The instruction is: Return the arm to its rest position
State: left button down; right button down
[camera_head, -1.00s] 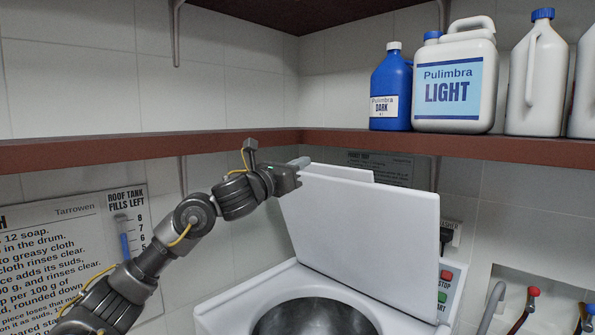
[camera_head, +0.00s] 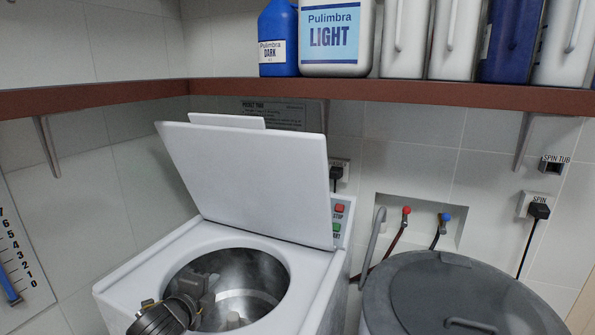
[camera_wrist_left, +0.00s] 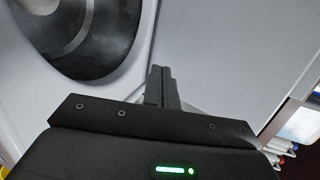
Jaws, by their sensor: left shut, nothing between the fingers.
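My left gripper (camera_head: 205,290) shows low in the head view, in front of the washing machine's open drum mouth. In the left wrist view its two dark fingers (camera_wrist_left: 162,88) are together with nothing between them. The white washing machine (camera_head: 130,285) has its lid (camera_head: 250,180) raised and leaning back. The metal drum (camera_head: 255,275) is open below the lid. The drum mouth and the white lid also show ahead of the fingers in the left wrist view. Most of my left arm is out of the picture. My right gripper is not in view.
A brown shelf (camera_head: 430,94) crosses above the machine, holding a blue bottle (camera_head: 278,40), a white Light jug (camera_head: 335,35) and several others. A grey round tub (camera_head: 450,300) stands right of the machine. Red and blue taps (camera_head: 406,210) are on the wall behind.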

pick_arm(q)
jog(key=s+a+f+n+g+y, duration=0.2)
jog(key=s+f+n+g, duration=0.4)
jog(key=s+f+n, duration=0.85)
jog(key=s+a+f+n+g, duration=0.15)
jog(key=s+f, duration=0.25)
jog(key=s, duration=0.8)
jog(key=s+f+n+g, duration=0.3)
jog(key=s+f, duration=0.2)
jog(key=s, duration=0.6)
notch_tip(320, 180, down, 25)
jog(key=g, duration=0.2)
jog(key=s+a+f, duration=0.3)
jog(key=s+f, duration=1.3)
jog(key=s, duration=0.1)
jog(key=shift+s+f+g+y, duration=0.15)
jog(key=shift+s+g+y, duration=0.2)
jog(key=shift+g+y, duration=0.1)
